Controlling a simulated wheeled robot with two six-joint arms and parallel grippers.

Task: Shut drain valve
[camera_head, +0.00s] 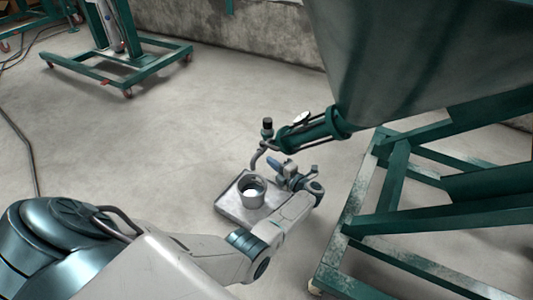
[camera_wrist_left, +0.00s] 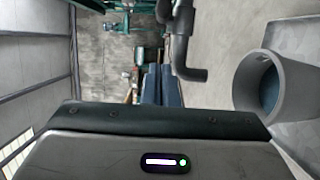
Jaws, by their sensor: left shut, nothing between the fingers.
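The drain valve (camera_head: 267,128) is a small dark fitting with an upright knob, at the end of a green pipe (camera_head: 310,131) under the hopper. A bent grey spout (camera_head: 257,158) hangs from it; its elbow shows in the left wrist view (camera_wrist_left: 183,60). Whether the valve is open or shut, I cannot tell. My left gripper (camera_head: 275,163) is just below the pipe, right of the spout, apart from the valve. Its blue fingers (camera_wrist_left: 160,84) are shut and empty in the left wrist view. My right gripper is in neither view.
A grey cup (camera_head: 251,190) stands on a flat plate (camera_head: 232,208) below the spout; the cup (camera_wrist_left: 250,82) is close at right in the wrist view. A gauge (camera_head: 301,118) sits on the pipe. The hopper (camera_head: 405,60) and green frame (camera_head: 365,200) bound the right.

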